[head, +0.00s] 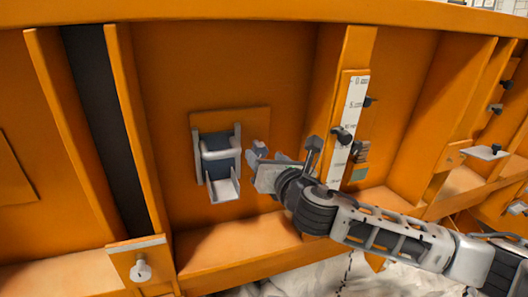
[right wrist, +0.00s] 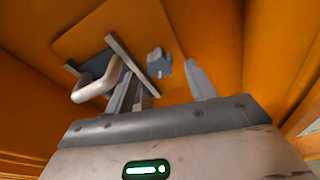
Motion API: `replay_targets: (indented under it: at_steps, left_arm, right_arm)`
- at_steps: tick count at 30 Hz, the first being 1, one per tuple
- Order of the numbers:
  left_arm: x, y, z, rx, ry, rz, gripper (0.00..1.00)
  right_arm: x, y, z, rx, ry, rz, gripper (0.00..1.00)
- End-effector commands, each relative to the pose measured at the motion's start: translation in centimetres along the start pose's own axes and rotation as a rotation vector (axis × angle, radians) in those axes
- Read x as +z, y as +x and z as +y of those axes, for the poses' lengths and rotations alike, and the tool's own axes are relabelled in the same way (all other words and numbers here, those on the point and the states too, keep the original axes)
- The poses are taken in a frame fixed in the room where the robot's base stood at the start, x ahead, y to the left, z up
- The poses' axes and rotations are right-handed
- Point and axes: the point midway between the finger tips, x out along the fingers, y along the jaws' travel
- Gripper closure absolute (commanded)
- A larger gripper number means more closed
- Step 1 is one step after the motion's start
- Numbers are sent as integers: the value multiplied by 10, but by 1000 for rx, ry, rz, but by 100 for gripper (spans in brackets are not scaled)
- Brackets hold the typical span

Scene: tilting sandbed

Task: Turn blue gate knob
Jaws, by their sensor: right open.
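The gate knob (head: 259,147) is a small blue-grey block on the orange wall, just right of a grey metal gate with a chute (head: 222,187). In the right wrist view the knob (right wrist: 158,62) shows beyond and between the two finger lines, with the gate's handle (right wrist: 97,86) to its left. My right gripper (head: 263,161) is open, close in front of and slightly below the knob; its fingers (right wrist: 166,86) also show in the right wrist view. I cannot tell whether a finger touches the knob. My left gripper is out of view.
Orange ribs stand on both sides of the bay. The right rib carries a white scale (head: 352,105) with dark knobs (head: 342,135). A ledge (head: 240,248) runs below the gate, with a pale knob (head: 141,269) at lower left.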

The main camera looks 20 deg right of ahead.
Motion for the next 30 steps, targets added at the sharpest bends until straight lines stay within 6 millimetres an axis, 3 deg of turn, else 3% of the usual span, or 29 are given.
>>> replay_targets:
  at_steps: [6,15,20,21,30]
  left_arm:
    - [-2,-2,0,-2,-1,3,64]
    - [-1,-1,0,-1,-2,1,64]
    - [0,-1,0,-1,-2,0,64]
    - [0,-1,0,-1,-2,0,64]
    - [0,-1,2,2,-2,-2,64]
  right_arm:
    - [0,19,0,0,0,0,45]
    - [0,21,0,1,0,0,45]
    - [0,21,0,1,0,0,86]
    - [0,21,0,1,0,0,90]
    - [0,20,0,5,28,0,90]
